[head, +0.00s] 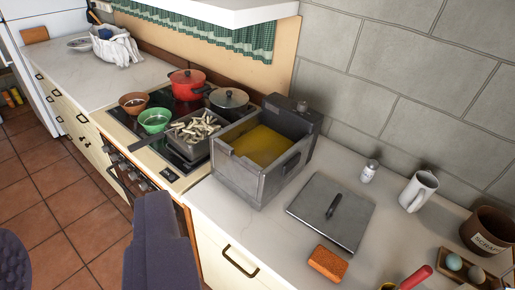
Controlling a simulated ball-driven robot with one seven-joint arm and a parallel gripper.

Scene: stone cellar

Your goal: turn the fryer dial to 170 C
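The fryer (247,181) is a grey metal box on the worktop, just right of the stove. It is open on top and holds yellow oil (262,146). A dark control box (290,119) rises at its back right edge. A small dark knob (302,106) on top of that box looks like the dial, but its marks and setting are too small to read. A dark blue-grey block (160,245) at the bottom, left of centre, seems part of my own body. No gripper fingertips can be made out, and nothing touches the fryer.
A pan of small fish (196,131) stands left of the fryer, near a lidded pot (229,101) and red pot (187,83). A flat lid (331,212), sponge (327,263), shaker (369,171) and white mug (418,191) are right. A shelf (222,14) hangs above the stove.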

